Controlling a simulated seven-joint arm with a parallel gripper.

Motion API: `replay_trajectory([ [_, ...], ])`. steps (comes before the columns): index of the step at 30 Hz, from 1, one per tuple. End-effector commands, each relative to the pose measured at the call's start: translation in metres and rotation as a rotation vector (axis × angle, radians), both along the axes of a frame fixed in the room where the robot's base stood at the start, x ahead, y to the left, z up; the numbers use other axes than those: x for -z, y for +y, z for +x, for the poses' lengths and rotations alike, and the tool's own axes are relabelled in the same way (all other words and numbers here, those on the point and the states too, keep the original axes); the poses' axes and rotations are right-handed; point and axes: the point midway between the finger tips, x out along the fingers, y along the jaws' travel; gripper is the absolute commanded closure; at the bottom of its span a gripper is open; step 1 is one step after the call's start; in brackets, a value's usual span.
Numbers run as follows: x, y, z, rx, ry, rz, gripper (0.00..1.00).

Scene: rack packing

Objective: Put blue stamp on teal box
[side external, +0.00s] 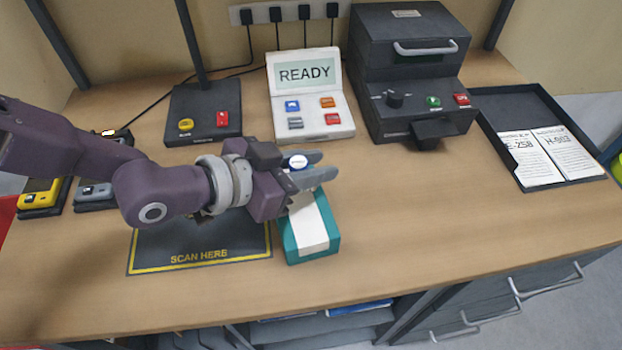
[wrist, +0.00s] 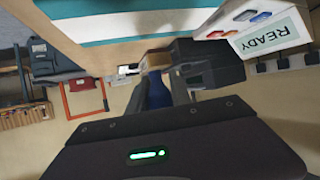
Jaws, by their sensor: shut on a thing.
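The blue stamp (side external: 297,168) with a white round top is between the fingers of my gripper (side external: 322,165), which is shut on it. In the wrist view the stamp (wrist: 157,94) shows as a blue body between the two fingers. The teal box (side external: 308,251) with a white band along its top lies on the table at the right edge of the scan mat. My gripper is over the far end of this box and hides part of it. The box (wrist: 85,29) also fills the top of the wrist view. Whether the stamp touches the box cannot be told.
The READY panel (side external: 312,115) stands behind the box, with a dark machine (side external: 410,85) to its right. A dark scan mat (side external: 200,250) lies under my arm. A tray with papers (side external: 545,150) is at the right. The table's front right is clear.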

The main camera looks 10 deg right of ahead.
Motion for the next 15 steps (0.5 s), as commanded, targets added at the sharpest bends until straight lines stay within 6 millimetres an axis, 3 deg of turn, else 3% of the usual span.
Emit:
replay_trajectory([
  [5, 0.032, 0.000, -0.001, 0.001, 0.001, 0.003, 1.00],
  [14, 0.035, 0.000, 0.000, 0.001, -0.002, 0.001, 1.00],
  [15, 0.036, 0.000, 0.000, 0.001, -0.002, 0.001, 0.73],
])
